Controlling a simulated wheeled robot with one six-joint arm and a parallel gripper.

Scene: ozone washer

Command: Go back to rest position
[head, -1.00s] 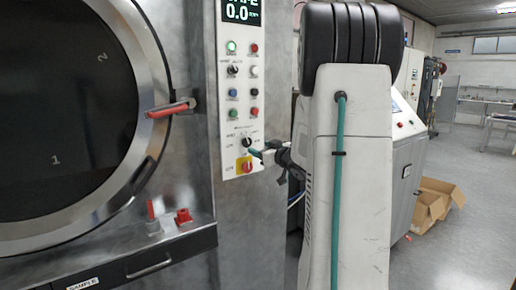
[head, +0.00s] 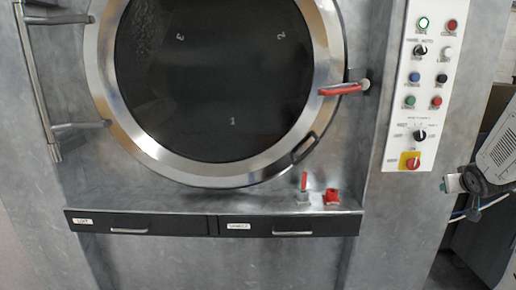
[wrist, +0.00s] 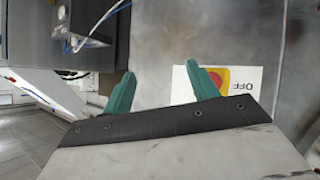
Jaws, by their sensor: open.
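My gripper (head: 447,184) is at the right edge of the head view, to the right of the control panel (head: 428,75) and a little below its red-and-yellow switch (head: 410,161). In the wrist view my gripper (wrist: 160,76) shows two teal fingers spread apart with nothing between them. The red-and-yellow switch (wrist: 216,79) with its OFF label appears there just past the right finger. Most of my arm lies outside the head view.
The washer's round door (head: 215,85) is shut, with a red handle (head: 340,89) at its right. A red key-like piece (head: 304,181) and a red fitting (head: 332,197) stand on the ledge above two closed drawers (head: 140,224). White equipment (wrist: 50,90) shows left in the wrist view.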

